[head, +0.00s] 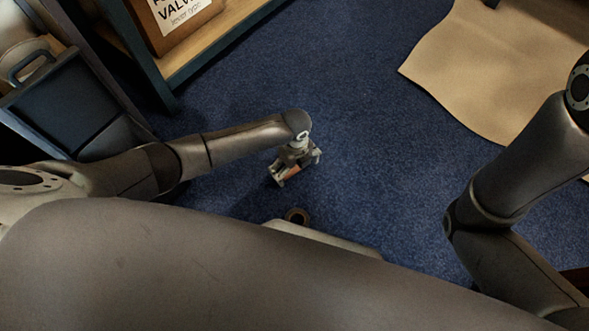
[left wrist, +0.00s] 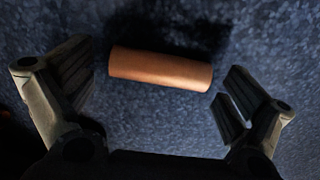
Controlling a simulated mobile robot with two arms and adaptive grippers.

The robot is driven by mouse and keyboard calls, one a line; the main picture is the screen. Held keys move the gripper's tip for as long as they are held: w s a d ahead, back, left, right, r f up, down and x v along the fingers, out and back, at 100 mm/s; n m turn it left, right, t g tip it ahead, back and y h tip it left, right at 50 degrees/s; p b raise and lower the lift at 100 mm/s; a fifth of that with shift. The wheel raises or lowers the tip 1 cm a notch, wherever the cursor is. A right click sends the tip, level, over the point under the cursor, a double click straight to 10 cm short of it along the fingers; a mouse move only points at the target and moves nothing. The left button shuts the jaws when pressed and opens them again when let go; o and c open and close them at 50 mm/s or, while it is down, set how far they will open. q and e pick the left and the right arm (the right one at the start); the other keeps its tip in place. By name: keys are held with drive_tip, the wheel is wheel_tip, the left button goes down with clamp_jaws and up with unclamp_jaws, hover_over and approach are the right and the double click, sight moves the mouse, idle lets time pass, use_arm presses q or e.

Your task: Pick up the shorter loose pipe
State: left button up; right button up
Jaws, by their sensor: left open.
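A short copper pipe (left wrist: 160,69) lies on the blue carpet in the left wrist view, between and just beyond the spread fingers of my left gripper (left wrist: 158,95). Its length runs across the gap from finger to finger, slightly tilted. In the head view my left gripper (head: 284,174) points down low over the carpet, and part of the copper pipe (head: 293,171) shows at its fingers. The fingers are open and no contact with the pipe shows. My right arm is at the right edge of the head view; its gripper is out of frame. No second loose pipe can be made out.
A shelf (head: 215,47) with a box labelled "valve" (head: 180,20) stands at the upper left, beside a dark blue case (head: 65,100). A tan sheet (head: 480,70) lies at the upper right. Carpet between is clear.

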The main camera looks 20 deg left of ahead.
use_arm(q)
drive_tip(key=c, duration=1.1)
